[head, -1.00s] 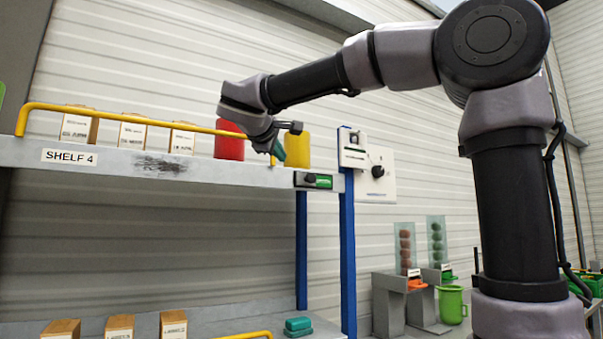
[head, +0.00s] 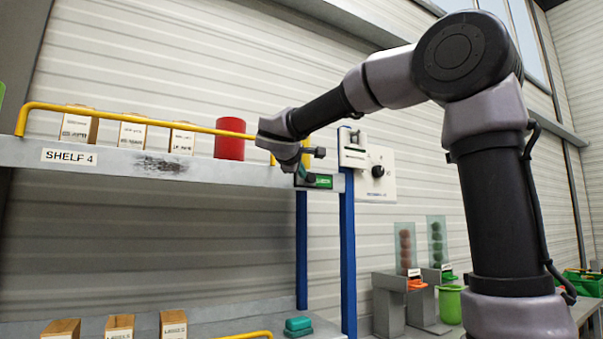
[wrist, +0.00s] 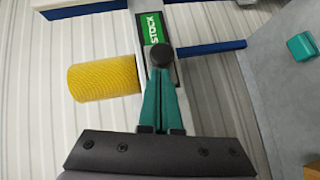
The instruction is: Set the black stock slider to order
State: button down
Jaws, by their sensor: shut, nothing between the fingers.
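The black stock slider is a round black knob (wrist: 162,55) in the wrist view, on a plate at the shelf's end. A green label reading STOCK (wrist: 153,30) shows beside the knob. In the head view the green label (head: 322,181) shows at the right end of the shelf edge, and the knob is hidden or merged with my fingers. My gripper (head: 307,178) is shut and empty in front of the plate's left part. In the wrist view the teal fingertips (wrist: 160,74) lie right at the knob; I cannot tell whether they touch it.
A blue post (head: 347,250) and a white panel with a black knob (head: 378,171) are to the right. A teal item (head: 298,324) lies on the lower shelf.

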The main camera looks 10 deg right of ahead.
jog(key=shift+d, duration=0.1)
jog(key=d, duration=0.2)
jog(key=w+d, duration=0.1)
jog(key=d, duration=0.1)
jog(key=w+d, duration=0.1)
jog(key=d, duration=0.2)
jog(key=shift+w, duration=0.15)
